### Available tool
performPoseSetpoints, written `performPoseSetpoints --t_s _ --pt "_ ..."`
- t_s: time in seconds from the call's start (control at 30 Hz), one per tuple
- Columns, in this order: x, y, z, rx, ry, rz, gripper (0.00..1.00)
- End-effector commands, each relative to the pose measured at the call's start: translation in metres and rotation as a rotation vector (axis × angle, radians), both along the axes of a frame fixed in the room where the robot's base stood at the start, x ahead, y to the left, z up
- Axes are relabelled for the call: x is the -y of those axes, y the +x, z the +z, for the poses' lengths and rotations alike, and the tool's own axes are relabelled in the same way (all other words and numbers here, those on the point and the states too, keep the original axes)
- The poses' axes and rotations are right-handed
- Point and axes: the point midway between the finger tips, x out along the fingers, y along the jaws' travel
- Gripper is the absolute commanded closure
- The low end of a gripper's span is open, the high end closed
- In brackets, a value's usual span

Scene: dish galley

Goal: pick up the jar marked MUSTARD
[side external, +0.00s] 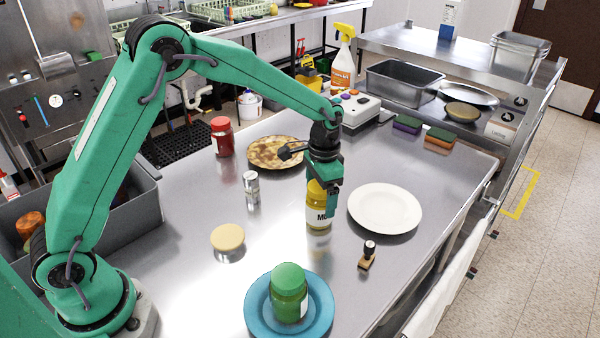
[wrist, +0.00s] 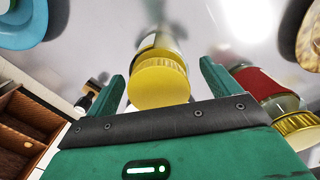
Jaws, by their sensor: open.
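The mustard jar (side external: 318,215) stands upright on the steel counter, yellow with a white label on which only "MU" can be read. My gripper (side external: 323,190) is over it, pointing down, with one finger in front of its upper part. In the wrist view, the jar's yellow lid (wrist: 158,82) is between the two fingers of my open gripper (wrist: 163,72), with a visible gap on the right. The jar's label is mostly hidden there. I cannot tell whether a finger touches the jar.
A white plate (side external: 385,208) is close on the right, a stamp (side external: 368,257) in front. A green jar (side external: 289,293) stands on a blue plate (side external: 256,308). A red-banded container (wrist: 262,82) is close right in the wrist view.

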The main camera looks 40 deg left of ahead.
Motion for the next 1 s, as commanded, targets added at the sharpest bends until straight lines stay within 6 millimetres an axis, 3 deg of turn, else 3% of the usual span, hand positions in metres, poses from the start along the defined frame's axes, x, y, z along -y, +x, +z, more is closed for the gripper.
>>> performPoseSetpoints --t_s 0.2,0.7,1.0 --pt "0.0 -0.001 -0.017 0.0 0.0 0.0 0.12" --pt "0.0 -0.001 -0.018 0.0 0.0 0.0 0.12" --pt "0.0 -0.001 -0.017 0.0 0.0 0.0 0.69"
